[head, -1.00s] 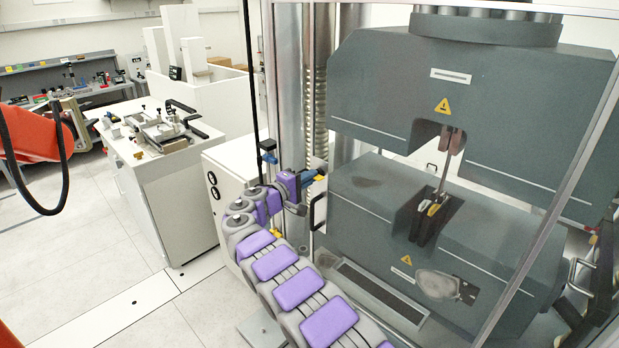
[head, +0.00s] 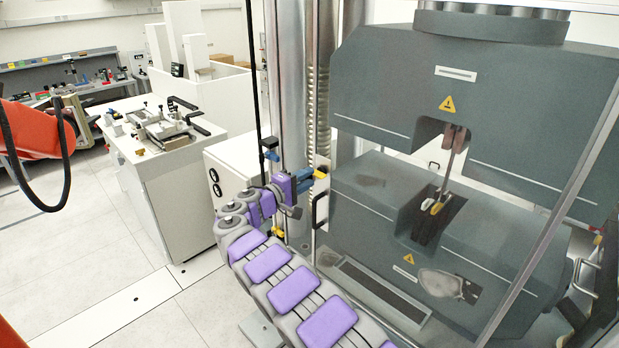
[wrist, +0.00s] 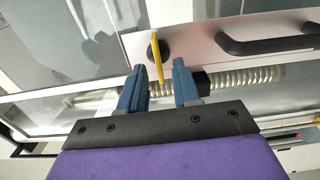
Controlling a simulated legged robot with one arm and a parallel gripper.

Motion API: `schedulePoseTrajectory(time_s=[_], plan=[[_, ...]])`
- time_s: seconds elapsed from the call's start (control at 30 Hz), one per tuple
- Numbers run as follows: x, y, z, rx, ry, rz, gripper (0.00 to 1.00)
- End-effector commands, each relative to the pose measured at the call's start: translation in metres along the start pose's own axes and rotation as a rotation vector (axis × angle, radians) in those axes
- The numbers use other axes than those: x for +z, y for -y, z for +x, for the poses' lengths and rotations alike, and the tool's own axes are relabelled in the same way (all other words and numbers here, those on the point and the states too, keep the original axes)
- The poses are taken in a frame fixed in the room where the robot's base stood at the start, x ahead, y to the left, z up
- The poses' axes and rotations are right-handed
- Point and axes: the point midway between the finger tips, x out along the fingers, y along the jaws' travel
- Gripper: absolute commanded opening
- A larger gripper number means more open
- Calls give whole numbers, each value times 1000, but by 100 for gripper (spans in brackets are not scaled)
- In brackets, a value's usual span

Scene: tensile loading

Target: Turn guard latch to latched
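The guard latch is a yellow lever (wrist: 157,60) on a round black pivot, mounted on a pale metal plate in the wrist view. The lever points down the picture, its lower end lying between my fingertips. A gap shows on the right; whether the left finger touches the lever I cannot tell.
A black door handle (wrist: 265,44) is right of the latch in the wrist view; the handle (head: 319,211) is below it in the head view. Behind the clear guard stands the dark grey testing machine (head: 410,85). A white bench (head: 150,205) stands left, with open floor before it.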

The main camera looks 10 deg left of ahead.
Motion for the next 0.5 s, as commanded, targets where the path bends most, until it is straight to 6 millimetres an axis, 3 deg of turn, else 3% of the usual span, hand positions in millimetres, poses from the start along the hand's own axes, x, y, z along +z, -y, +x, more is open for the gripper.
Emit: schedulePoseTrajectory(time_s=[0.2,0.5], plan=[[-6,1,-52,2,-8,-2,32],[-5,1,-114,1,-7,0,32]])
